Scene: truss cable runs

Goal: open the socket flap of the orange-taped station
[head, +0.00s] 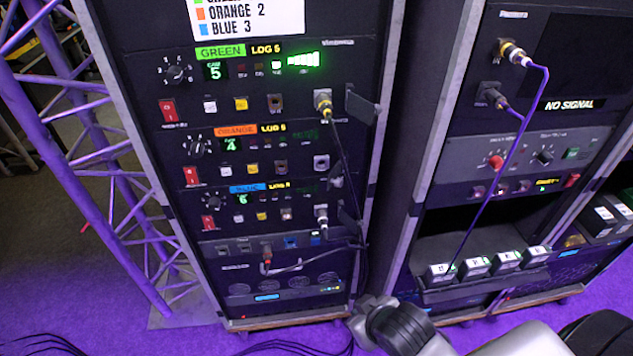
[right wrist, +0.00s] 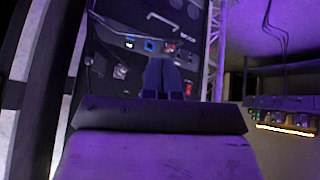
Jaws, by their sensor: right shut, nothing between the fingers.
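The orange-taped station (head: 236,130) is the middle of three stacked panels on the rack in the head view. Its pale, squarish socket (head: 321,162) sits at the panel's right end; I cannot tell clearly whether a flap covers it. My right gripper (right wrist: 163,85) is shut and empty, its dark fingers in front of the rack's lower panels in the right wrist view. In the head view my right arm's dark end (head: 365,318) is low, by the rack's bottom right corner, well below the orange station. My left gripper is not in view.
The green station (head: 220,52) above has a plugged cable and a dark flap (head: 361,105) standing out. A black cable (head: 347,165) hangs right of the orange socket. A second rack (head: 470,150) stands right.

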